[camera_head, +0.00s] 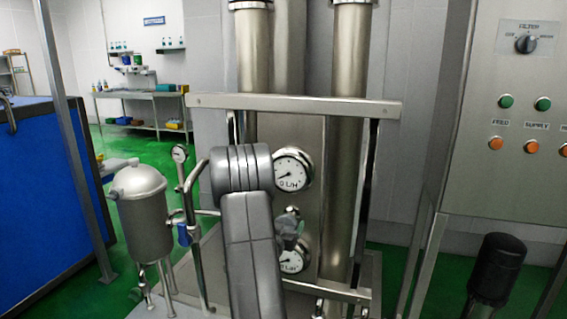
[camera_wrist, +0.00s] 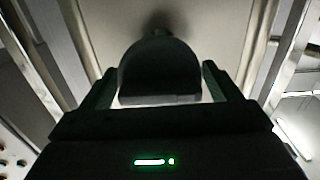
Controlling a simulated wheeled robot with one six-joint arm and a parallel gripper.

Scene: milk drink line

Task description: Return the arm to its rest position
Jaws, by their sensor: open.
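My arm (camera_head: 250,235) rises in front of the steel filter unit (camera_head: 312,135) in the head view. My gripper (camera_wrist: 158,72) shows in the wrist view with its two dark fingers apart. A dark rounded knob-like part (camera_wrist: 160,62) lies between the fingers in the picture, with a gap showing beside each finger. I cannot tell how deep it sits between them. In the head view the gripper cannot be made out clearly. A grey part (camera_head: 290,225) shows just right of my arm, between two gauges; I cannot tell whether it is a knob or my gripper.
An upper gauge (camera_head: 292,170) and a lower gauge (camera_head: 291,261) sit close to my arm. A steel frame bar (camera_head: 300,107) crosses above. A steel tank (camera_head: 143,215) stands left, a control panel (camera_head: 525,110) right. Green floor (camera_head: 200,210) is open at the back left.

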